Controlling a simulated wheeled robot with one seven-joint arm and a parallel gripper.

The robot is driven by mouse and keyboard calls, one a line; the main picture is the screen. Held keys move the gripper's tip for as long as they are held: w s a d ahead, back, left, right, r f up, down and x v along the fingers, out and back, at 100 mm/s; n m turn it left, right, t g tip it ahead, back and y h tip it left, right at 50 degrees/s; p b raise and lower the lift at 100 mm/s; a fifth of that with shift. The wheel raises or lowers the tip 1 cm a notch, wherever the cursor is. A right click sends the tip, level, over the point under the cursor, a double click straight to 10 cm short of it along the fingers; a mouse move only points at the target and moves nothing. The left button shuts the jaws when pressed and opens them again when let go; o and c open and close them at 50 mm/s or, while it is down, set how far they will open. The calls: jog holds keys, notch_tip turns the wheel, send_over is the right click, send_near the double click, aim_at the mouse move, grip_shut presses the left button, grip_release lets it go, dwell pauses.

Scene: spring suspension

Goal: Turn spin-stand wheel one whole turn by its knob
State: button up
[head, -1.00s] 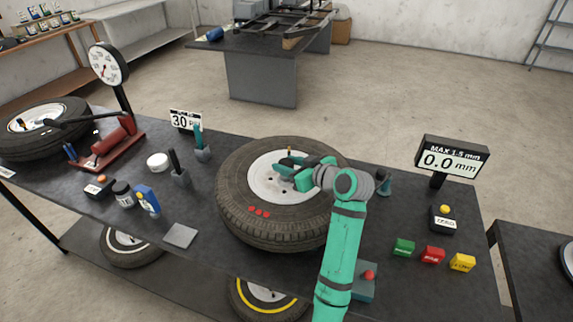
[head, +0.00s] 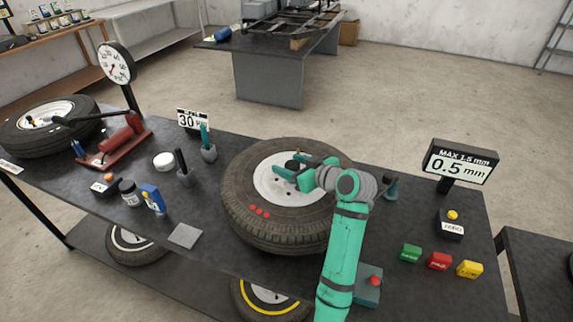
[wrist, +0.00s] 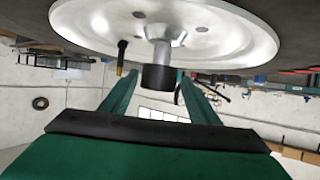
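My gripper (head: 292,166) is over the rim. In the wrist view a silver post with a dark cylindrical end (wrist: 158,77) stands out from the rim (wrist: 235,40), between my two finger tips. My gripper (wrist: 158,88) is open, with gaps seen on both sides of the cylinder. A thin dark stem with a yellow tip (wrist: 121,60) stands to the left. I cannot tell for sure which one is the knob.
A display (head: 460,162) reads 0.5 mm under "MAX 1.5 mm". A zero button box (head: 451,226) and green, red and yellow blocks (head: 439,262) stand at right. Two holders with tools, a grey pad (head: 185,236) and a dial gauge (head: 116,64) are at left.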

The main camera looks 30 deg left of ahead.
jog(key=shift+w+d, duration=0.1)
jog(key=shift+d, duration=0.25)
jog(key=shift+r, duration=0.2)
jog(key=r, duration=0.3)
jog(key=shift+s+r, duration=0.3)
jog(key=shift+s, duration=0.1)
jog(key=s+d+r, duration=0.2)
jog(key=s+r, duration=0.2)
jog(key=s, duration=0.2)
jog(key=s+d+r, duration=0.3)
jog(key=s+r, duration=0.2)
jog(key=s, duration=0.1)
jog(key=shift+d, duration=0.25)
jog(key=shift+f, duration=0.1)
